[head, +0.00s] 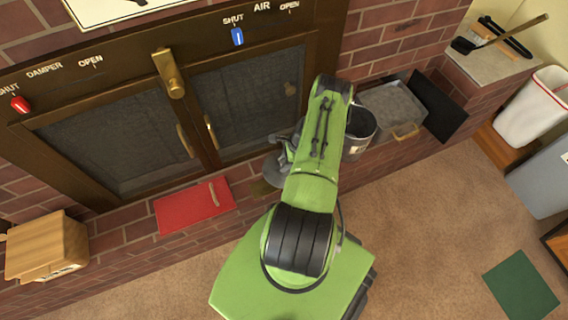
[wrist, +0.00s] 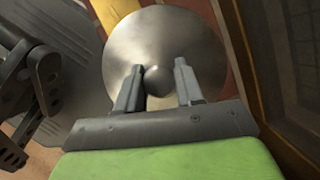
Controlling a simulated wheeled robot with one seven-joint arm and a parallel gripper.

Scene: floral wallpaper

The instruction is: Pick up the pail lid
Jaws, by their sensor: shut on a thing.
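The pail lid (wrist: 155,35) is a round, shiny grey metal disc with a small round knob at its middle. It fills the upper middle of the wrist view. My gripper (wrist: 158,70) has one finger on each side of the knob and is shut on it. In the head view my green arm hides most of the gripper and lid. A metal pail (head: 360,130) stands on the brick hearth just right of my arm, partly hidden by it.
A red mat (head: 195,207) lies on the hearth left of my arm. A grey ash pan (head: 393,108) with a brass handle is right of the pail. Glass fireplace doors (head: 250,100) stand behind. A wooden box (head: 45,247) is at far left. Carpet (head: 440,215) is open at right.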

